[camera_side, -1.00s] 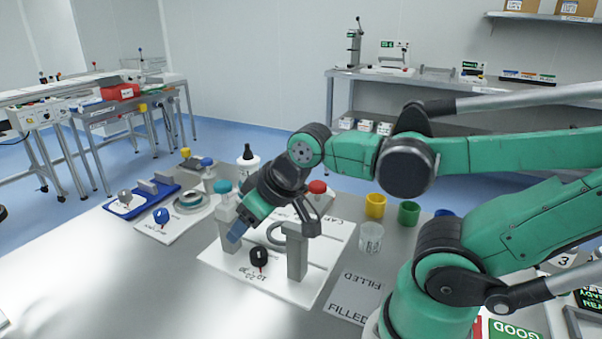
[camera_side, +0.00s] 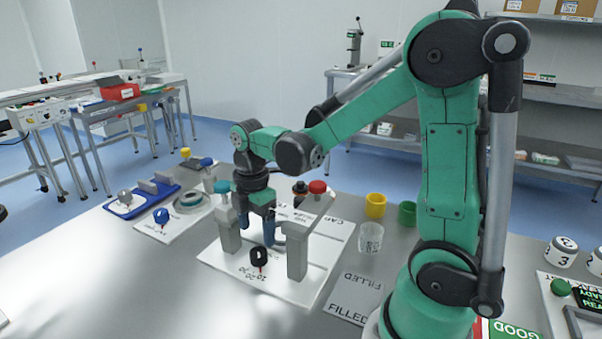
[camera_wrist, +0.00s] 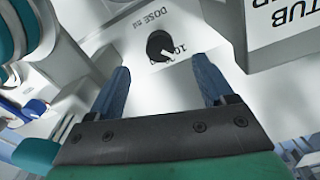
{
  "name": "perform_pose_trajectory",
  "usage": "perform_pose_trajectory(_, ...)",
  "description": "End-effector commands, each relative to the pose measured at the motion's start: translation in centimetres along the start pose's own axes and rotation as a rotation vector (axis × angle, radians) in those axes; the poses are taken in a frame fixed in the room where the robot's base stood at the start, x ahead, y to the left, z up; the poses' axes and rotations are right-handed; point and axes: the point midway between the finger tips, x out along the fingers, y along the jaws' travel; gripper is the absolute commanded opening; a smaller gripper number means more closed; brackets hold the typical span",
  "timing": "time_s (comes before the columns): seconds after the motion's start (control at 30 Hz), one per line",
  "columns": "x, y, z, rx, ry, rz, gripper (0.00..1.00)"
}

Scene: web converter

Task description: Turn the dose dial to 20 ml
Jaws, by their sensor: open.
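The dose dial (camera_side: 259,257) is a small black knob on the white plate, at the plate's front. In the wrist view the dial (camera_wrist: 160,45) lies beyond and between my two blue fingers, with "DOSE ml" printed beside it. A "10" shows by its edge; the remaining numbers and the exact setting are hard to read. My gripper (camera_side: 258,222) points down above the plate, behind the dial and between two grey posts. It is open and empty, and the fingers (camera_wrist: 162,85) are apart from the dial.
Grey posts (camera_side: 297,250) and (camera_side: 229,232) stand close on both sides of my gripper. A clear cup (camera_side: 370,240) and yellow cup (camera_side: 375,205) stand to the right. A blue tray (camera_side: 143,200) is at the left. The table's front left is clear.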

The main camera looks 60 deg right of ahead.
Motion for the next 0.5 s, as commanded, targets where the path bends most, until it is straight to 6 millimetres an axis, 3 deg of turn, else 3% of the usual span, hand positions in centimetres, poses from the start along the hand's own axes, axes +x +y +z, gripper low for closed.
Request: perform_pose_trajectory(0.5, 5.1, 0.0, 0.0, -0.001, 0.000, 0.001, 0.75)
